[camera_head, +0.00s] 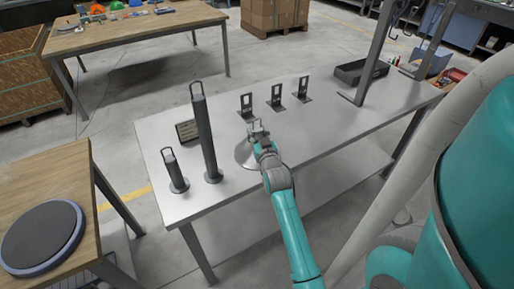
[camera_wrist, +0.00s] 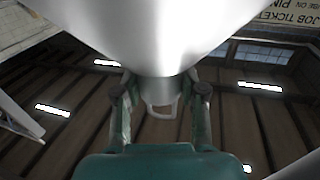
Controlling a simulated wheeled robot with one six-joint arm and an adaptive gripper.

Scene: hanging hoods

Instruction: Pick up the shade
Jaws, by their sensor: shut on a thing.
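The shade (camera_head: 243,154) is a pale grey cone over the metal table (camera_head: 330,125), partly hidden behind my gripper in the head view. In the wrist view the shade (camera_wrist: 160,35) fills the top middle, and its narrow neck with a small loop sits between the two fingers. My gripper (camera_head: 259,137) is shut on the shade near that neck, and it also shows in the wrist view (camera_wrist: 160,92). I cannot tell whether the shade's rim touches the tabletop.
Left of the shade stand a tall dark post (camera_head: 205,135) and a short looped post (camera_head: 174,171), with a small plaque (camera_head: 187,131) behind. Several black brackets (camera_head: 275,98) stand behind it. A black tray (camera_head: 360,72) and an upright frame post (camera_head: 376,50) are right. The table's middle right is clear.

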